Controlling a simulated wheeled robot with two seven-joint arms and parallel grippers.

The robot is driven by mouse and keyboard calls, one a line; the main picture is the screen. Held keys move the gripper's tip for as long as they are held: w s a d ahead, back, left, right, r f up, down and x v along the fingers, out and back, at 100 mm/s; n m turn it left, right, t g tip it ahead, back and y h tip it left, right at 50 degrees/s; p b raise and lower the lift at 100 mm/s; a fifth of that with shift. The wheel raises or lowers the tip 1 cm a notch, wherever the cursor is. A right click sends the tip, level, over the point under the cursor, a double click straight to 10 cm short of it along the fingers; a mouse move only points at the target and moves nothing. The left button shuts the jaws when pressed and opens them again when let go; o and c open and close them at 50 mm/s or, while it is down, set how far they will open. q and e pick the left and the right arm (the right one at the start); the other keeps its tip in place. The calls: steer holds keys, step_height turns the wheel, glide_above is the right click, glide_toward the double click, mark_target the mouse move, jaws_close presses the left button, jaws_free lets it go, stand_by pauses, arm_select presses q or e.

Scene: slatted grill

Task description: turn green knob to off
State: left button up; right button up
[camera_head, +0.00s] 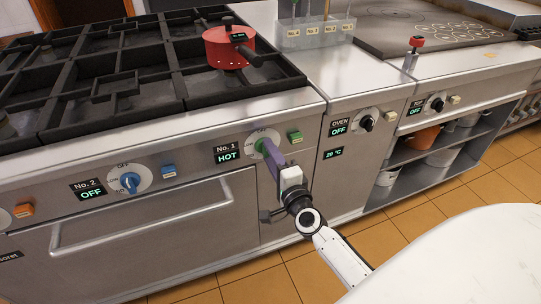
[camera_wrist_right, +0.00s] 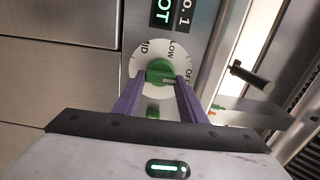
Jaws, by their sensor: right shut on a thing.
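The green knob (camera_head: 261,146) sits on a white dial on the stove's front panel, partly hidden by my gripper in the head view. In the right wrist view the green knob (camera_wrist_right: 159,71) is at the centre of the dial (camera_wrist_right: 141,55), where MID, LOW and part of OFF can be read. The No. 1 display (camera_head: 228,153) beside it reads HOT. My right gripper (camera_head: 268,152) has purple fingers shut on the green knob. In the wrist view its fingers (camera_wrist_right: 158,88) lie on either side of the knob. My left gripper is not in view.
A blue knob (camera_head: 130,182) with a No. 2 display (camera_head: 91,194) reading OFF is to the left. A green switch (camera_head: 294,137) is close right of the dial. A handle bar (camera_head: 140,216) sticks out below. A red pot (camera_head: 226,50) stands on the burners.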

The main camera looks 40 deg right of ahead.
steer(key=shift+m, duration=0.3)
steer(key=o, duration=1.1)
steer(key=shift+c, duration=0.2)
steer(key=v, duration=1)
steer(key=shift+s, duration=0.15)
steer(key=shift+a, duration=0.2)
